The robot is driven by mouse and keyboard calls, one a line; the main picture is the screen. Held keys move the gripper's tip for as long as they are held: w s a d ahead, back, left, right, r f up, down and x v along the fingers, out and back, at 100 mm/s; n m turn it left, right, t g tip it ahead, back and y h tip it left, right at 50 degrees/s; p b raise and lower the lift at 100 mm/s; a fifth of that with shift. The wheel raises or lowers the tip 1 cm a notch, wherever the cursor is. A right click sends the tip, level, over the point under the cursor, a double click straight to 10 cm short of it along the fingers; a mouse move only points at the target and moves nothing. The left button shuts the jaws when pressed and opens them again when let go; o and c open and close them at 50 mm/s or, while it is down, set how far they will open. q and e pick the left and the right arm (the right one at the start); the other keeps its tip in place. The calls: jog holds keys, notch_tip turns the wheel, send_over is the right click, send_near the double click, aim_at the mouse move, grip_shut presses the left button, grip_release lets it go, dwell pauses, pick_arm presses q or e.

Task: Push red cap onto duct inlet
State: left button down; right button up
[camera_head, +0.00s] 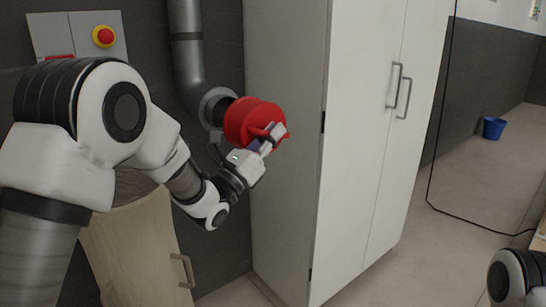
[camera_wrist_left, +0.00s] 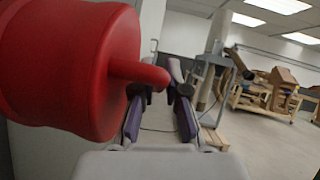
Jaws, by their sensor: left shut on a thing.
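The red cap (camera_head: 247,118) is a round drum shape with a handle, held right in front of the duct inlet (camera_head: 214,104), the open grey end of a bent pipe on the wall. Whether the cap touches the inlet rim cannot be told; the cap hides part of it. My left gripper (camera_head: 270,139) is shut on the cap's handle. In the left wrist view the red cap (camera_wrist_left: 70,65) fills the upper left, and its handle reaches between the fingers of the left gripper (camera_wrist_left: 160,95). My right gripper is not in view; only part of my right arm shows at bottom right.
A tall pale cabinet (camera_head: 365,130) stands close to the right of the cap. A grey panel with a red emergency button (camera_head: 104,36) is on the wall at upper left. A wooden cabinet (camera_head: 135,250) with a handle stands below my left arm. A blue bucket (camera_head: 493,128) is far right.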

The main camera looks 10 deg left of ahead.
pick_arm(q)
jog(key=w+a+p, duration=0.1)
jog(key=w+a, duration=0.1)
jog(key=w+a+p, duration=0.1)
jog(key=w+a, duration=0.1)
jog(key=a, duration=0.1)
jog(key=shift+a+f, duration=0.1)
jog(key=shift+a, duration=0.05)
jog(key=shift+w+a, duration=0.55)
jog(key=shift+a, duration=0.1)
jog(key=shift+b, duration=0.5)
jog(key=shift+r+m, duration=0.25)
jog(key=shift+m, duration=0.05)
